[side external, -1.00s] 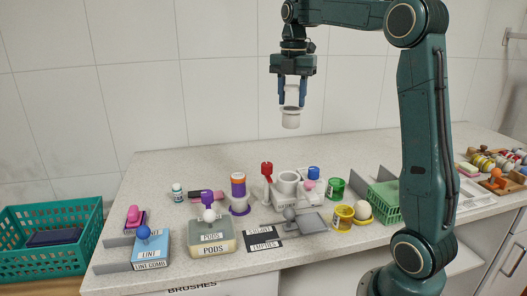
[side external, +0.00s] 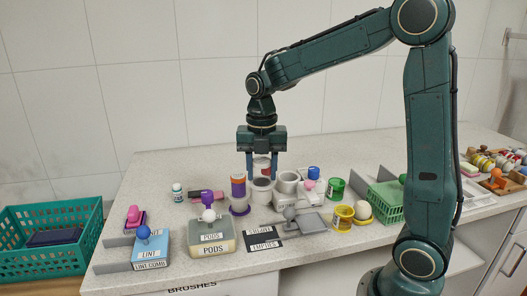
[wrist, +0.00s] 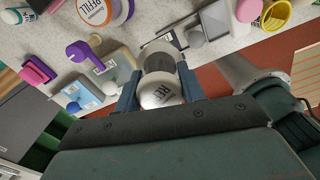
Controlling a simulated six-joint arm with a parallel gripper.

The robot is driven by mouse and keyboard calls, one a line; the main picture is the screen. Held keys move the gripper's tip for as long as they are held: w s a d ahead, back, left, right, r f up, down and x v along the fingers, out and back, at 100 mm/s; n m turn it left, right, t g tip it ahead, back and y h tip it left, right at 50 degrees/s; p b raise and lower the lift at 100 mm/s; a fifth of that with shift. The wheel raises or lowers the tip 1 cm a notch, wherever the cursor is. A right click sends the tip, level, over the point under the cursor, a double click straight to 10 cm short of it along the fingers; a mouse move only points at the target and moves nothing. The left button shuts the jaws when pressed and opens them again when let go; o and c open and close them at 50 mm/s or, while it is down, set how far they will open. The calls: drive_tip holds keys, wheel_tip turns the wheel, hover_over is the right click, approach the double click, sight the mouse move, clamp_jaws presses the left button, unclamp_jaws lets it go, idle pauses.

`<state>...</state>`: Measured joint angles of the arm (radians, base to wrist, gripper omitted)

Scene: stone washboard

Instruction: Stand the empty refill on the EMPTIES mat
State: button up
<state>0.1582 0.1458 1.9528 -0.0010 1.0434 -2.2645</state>
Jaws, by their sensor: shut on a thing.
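My gripper (side external: 262,172) is shut on the empty refill (side external: 262,185), a pale cylinder hanging roughly upright between the fingers. It is over the counter, behind the mat in the side view; I cannot tell whether its lower end touches anything. The dark EMPTIES mat (side external: 262,250) lies flat near the counter's front edge. It has white label strips.
A purple-and-orange canister (side external: 238,188) stands close left of the refill. A pale holder (side external: 286,184) with cups stands close right. A grey scoop-like tool (side external: 290,214) lies right of the mat. The PODS box (side external: 212,237) stands left of it. A red-topped item shows partly behind my gripper.

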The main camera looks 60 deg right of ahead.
drive_tip(key=shift+n, duration=0.6)
drive_tip(key=s+a+f, duration=0.2)
drive_tip(key=a+f, duration=0.1)
drive_tip(key=shift+a+f, duration=0.1)
drive_tip(key=shift+a, duration=0.1)
drive_tip(key=shift+f, duration=0.2)
drive_tip(key=shift+f, duration=2.8)
drive_tip(key=o, duration=1.1)
drive_tip(key=shift+c, duration=0.2)
drive_tip(key=shift+r, duration=0.1)
wheel_tip(320, 180, up, 14)
